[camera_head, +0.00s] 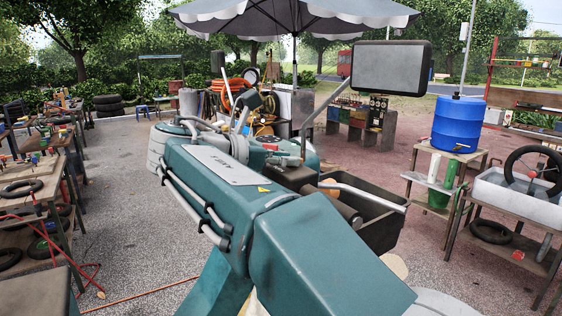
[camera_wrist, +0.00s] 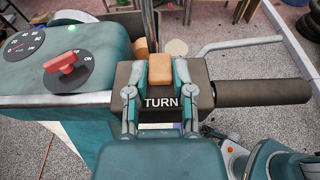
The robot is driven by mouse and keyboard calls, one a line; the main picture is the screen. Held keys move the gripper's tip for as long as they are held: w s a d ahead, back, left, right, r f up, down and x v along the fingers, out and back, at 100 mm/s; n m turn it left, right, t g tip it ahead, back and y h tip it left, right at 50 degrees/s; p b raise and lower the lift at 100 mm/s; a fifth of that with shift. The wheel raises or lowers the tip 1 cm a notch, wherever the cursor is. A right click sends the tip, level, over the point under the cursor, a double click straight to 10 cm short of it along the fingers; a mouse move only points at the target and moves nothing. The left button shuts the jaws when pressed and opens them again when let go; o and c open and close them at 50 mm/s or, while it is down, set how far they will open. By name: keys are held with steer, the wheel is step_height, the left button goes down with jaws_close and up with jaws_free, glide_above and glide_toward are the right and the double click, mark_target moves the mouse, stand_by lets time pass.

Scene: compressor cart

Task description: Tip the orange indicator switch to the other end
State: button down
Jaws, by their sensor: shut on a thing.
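The orange indicator switch (camera_wrist: 160,68) sits on a dark housing (camera_wrist: 205,95) marked TURN, in the middle of the wrist view. My gripper (camera_wrist: 161,78) reaches over the housing with one finger on each side of the switch, shut on it. The fingers cover the switch's sides, so its exact tilt is hard to tell. A dark cylindrical grip (camera_wrist: 262,92) extends right from the housing. In the head view my teal arm hides the gripper and the switch.
A pale metal bar (camera_wrist: 240,42) runs behind the grip. In the head view, a blue barrel (camera_head: 458,124) stands at right and a cluttered workbench (camera_head: 45,190) at left.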

steer(key=shift+w+d+r+g+y, duration=0.1)
steer(key=shift+w+d+g+y, duration=0.05)
steer(key=shift+g+y, duration=0.55)
steer(key=shift+c, duration=2.4)
jaws_free()
steer(key=shift+w+d, duration=0.15)
steer(key=shift+s+a, duration=0.2)
steer(key=shift+a, duration=0.2)
steer(key=v, duration=1.1)
steer(key=shift+s+r, duration=0.1)
